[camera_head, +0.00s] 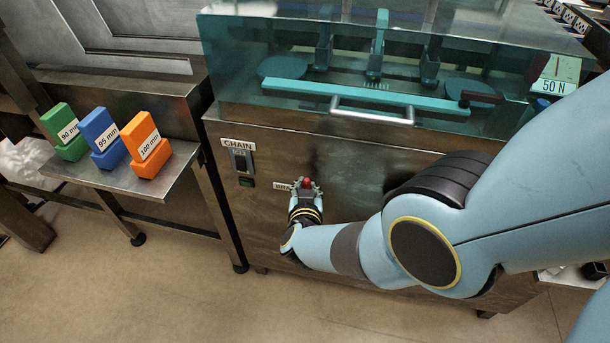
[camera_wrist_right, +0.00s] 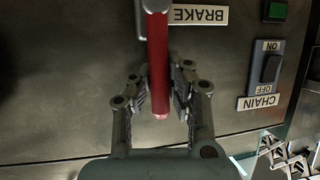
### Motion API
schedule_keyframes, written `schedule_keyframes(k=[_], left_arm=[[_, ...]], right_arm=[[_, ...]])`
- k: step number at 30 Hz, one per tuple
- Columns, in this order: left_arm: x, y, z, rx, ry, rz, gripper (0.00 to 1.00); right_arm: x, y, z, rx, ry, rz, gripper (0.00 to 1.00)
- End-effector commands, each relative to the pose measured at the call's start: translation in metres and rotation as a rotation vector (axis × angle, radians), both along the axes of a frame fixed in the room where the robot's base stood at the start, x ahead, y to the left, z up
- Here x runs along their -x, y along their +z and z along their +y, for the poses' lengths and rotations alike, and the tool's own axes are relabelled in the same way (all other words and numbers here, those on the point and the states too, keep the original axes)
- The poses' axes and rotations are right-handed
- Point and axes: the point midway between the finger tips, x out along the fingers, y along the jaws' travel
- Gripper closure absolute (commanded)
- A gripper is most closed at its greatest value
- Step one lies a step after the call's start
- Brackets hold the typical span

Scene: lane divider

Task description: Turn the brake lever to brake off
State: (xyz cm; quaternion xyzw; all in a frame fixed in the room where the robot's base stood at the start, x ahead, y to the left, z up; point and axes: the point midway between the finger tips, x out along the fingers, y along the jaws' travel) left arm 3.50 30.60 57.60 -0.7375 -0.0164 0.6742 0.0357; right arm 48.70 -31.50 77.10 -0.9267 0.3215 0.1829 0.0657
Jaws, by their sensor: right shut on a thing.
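The red brake lever (camera_wrist_right: 157,60) is on the metal front panel of the machine, beside the white BRAKE label (camera_wrist_right: 200,14), which appears upside down in the right wrist view. My right gripper (camera_wrist_right: 160,92) is shut on the lever near its free end, with one finger on each side. In the head view the right gripper (camera_head: 306,188) is at the panel, and only a small red part of the lever (camera_head: 307,181) shows; the rest is hidden by the gripper. My left gripper is in neither view.
A CHAIN switch (camera_head: 241,158) with ON and OFF marks is on the panel, left of the lever. A clear guard with a handle (camera_head: 372,110) is above. Green, blue and orange gauge blocks (camera_head: 147,145) stand on a side shelf (camera_head: 170,183). The floor in front is clear.

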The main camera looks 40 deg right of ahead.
Motion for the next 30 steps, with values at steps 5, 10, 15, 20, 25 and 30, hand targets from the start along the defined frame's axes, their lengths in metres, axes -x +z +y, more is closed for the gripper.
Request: schedule_keyframes(k=[5, 10, 15, 20, 25, 30], left_arm=[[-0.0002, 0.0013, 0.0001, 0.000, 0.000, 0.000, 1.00], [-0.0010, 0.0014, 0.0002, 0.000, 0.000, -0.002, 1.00], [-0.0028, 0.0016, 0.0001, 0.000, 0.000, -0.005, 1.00], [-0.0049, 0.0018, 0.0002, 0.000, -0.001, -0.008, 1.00], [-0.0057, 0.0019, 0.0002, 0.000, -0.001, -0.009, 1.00], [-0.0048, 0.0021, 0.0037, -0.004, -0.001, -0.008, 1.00]], right_arm=[[0.0057, -0.0039, 0.0009, 0.012, 0.002, 0.025, 1.00], [0.0060, -0.0043, 0.0011, 0.013, 0.002, 0.027, 1.00], [0.0060, -0.0043, 0.0012, 0.012, 0.002, 0.026, 1.00], [0.0049, -0.0033, 0.0011, 0.012, 0.001, 0.024, 0.69], [0.0033, -0.0019, 0.0010, 0.012, 0.002, 0.020, 0.59], [0.0027, -0.0011, 0.0010, 0.013, 0.001, 0.018, 0.59]])
